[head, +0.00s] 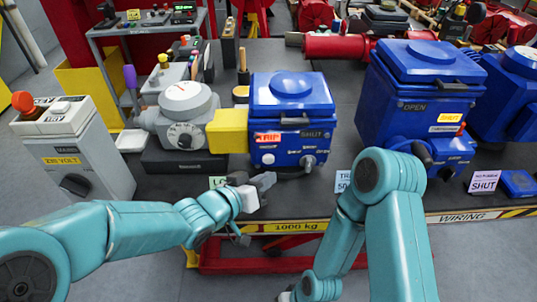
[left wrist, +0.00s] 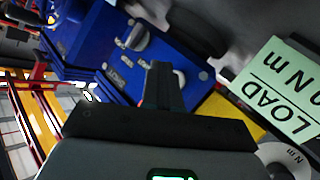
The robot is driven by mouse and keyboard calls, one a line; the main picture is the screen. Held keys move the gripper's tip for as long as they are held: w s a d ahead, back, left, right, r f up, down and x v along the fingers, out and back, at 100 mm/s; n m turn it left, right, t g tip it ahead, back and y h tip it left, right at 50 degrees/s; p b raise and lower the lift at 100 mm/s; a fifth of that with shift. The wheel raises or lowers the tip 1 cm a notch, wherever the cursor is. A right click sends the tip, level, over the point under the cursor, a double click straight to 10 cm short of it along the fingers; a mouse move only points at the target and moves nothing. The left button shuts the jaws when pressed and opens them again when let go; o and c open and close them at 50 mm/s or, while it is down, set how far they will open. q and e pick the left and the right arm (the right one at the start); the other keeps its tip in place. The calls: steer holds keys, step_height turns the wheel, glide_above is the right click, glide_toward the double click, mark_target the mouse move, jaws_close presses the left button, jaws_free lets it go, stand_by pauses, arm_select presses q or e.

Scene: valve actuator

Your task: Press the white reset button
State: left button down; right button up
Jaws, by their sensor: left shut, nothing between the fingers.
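The blue actuator box (head: 290,98) in the middle of the bench shows a lit orange TRIP label, a SHUT window, a round white button (head: 268,158) at lower left and a grey knob (head: 308,161) to its right. My left gripper (head: 270,180) is shut and empty, just in front of and below this panel. In the left wrist view its closed dark fingers (left wrist: 163,85) point at the blue face. The grey selector knob (left wrist: 135,38) is beyond them. A pale round button (left wrist: 180,78) shows beside the fingertips, partly hidden; contact cannot be told. My right gripper is out of view.
A grey gearbox (head: 182,115) joins the box through a yellow block. A larger blue actuator (head: 415,95) stands at right. A green LOAD card (left wrist: 280,90) is near my left gripper.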

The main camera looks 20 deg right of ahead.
arm_select(q)
steer(key=shift+w+d+p, duration=0.25)
steer(key=shift+w+p, duration=0.05)
steer(key=shift+w, duration=0.65)
steer(key=shift+w, duration=0.1)
stand_by(1.3)
steer(key=shift+w+d, duration=0.15)
steer(key=shift+w, duration=0.2)
steer(key=shift+w+d+p, duration=0.1)
steer(key=shift+w+p, duration=0.3)
steer(key=shift+p, duration=0.2)
stand_by(0.4)
steer(key=shift+s, duration=0.1)
steer(key=shift+s+a+b, duration=0.25)
steer(key=shift+s+b, duration=0.3)
steer(key=shift+s, duration=0.2)
